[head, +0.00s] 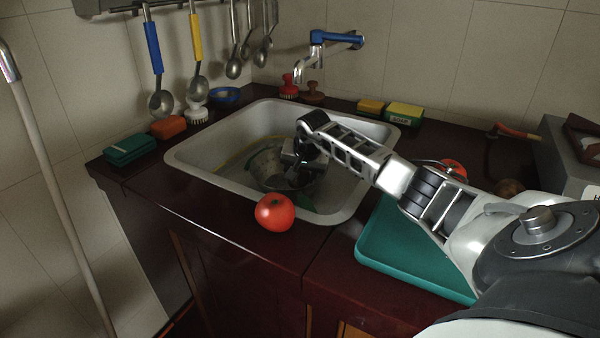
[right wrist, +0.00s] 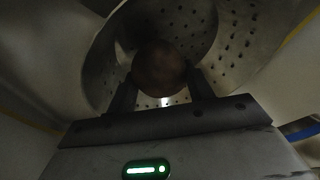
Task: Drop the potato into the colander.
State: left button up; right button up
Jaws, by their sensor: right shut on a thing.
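The potato (right wrist: 158,66) is a dark brown round thing between the two fingers of my right gripper (right wrist: 160,84) in the right wrist view. The fingers are shut on it. The perforated metal colander (right wrist: 238,38) opens just beyond the potato; whether they touch is too dark to tell. In the head view the colander (head: 266,162) stands in the sink, partly hidden by my right gripper (head: 298,168), which reaches down over it. The potato cannot be made out in the head view. My left gripper is not in view.
The grey sink (head: 196,166) is set in a dark red counter. A tomato (head: 274,212) sits at its front rim. A blue-handled tap (head: 318,48) is behind. Sponges (head: 404,113) and hanging ladles (head: 160,102) are at the back.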

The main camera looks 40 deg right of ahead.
jog(key=shift+f, duration=0.3)
jog(key=o, duration=1)
jog(key=v, duration=0.4)
jog(key=p+v, duration=0.1)
jog(key=v, duration=0.8)
jog(key=shift+w+r, duration=0.2)
jog(key=shift+w, duration=0.05)
